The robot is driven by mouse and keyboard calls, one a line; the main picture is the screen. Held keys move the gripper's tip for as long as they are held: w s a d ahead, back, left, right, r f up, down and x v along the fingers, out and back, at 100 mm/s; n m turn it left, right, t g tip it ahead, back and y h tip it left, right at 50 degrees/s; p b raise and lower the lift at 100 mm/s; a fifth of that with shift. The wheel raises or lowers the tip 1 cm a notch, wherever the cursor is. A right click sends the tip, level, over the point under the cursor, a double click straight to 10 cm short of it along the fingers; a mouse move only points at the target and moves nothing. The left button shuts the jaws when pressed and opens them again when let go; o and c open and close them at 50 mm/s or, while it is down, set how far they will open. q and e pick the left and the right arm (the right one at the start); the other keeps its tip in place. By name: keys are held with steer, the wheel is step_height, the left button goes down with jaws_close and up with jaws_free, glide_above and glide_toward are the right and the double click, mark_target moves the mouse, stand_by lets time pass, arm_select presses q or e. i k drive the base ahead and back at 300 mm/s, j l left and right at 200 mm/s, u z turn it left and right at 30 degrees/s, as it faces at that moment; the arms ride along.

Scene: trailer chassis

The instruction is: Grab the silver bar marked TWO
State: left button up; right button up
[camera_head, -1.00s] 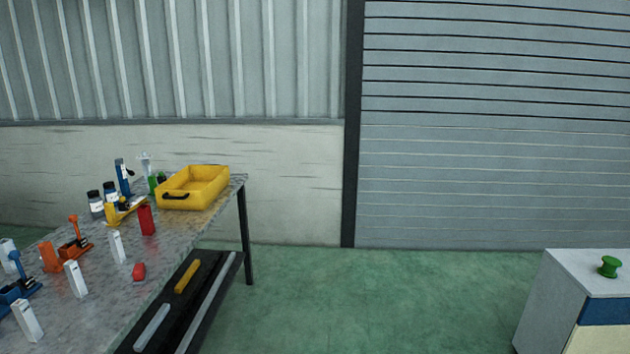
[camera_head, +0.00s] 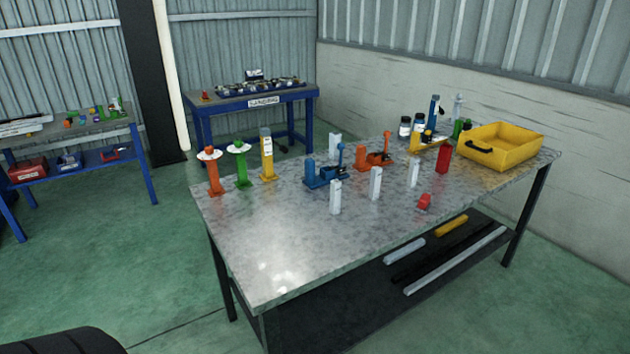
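Several pale silver-white upright bars stand on the metal-topped table, among them a front left one (camera_head: 335,198), a middle one (camera_head: 376,184), a right one (camera_head: 414,173) and one further back (camera_head: 335,146). On the table's lower shelf lie a short silver bar (camera_head: 404,251) and a long silver bar (camera_head: 456,261). Any marking on these bars is too small to read, so I cannot tell which says TWO. Neither of my grippers is in view.
The table (camera_head: 265,275) also holds a yellow bin (camera_head: 515,150), a red block (camera_head: 443,159), blue and orange clamps, coloured posts and bottles. A blue workbench (camera_head: 255,104) stands behind and another bench (camera_head: 75,131) at left. A dark tyre (camera_head: 60,343) is bottom left. Green floor is open between.

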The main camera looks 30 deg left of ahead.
mark_target(376, 172)
steer(key=u, duration=0.7)
steer(key=i+j, duration=0.15)
steer(key=j, duration=0.25)
steer(key=i+j+z, duration=0.15)
steer(key=j, duration=0.65)
steer(key=i+j+z, duration=0.1)
steer(key=j, duration=0.3)
steer(key=i+j+z, duration=0.1)
steer(key=j, duration=0.35)
steer(key=i, duration=0.05)
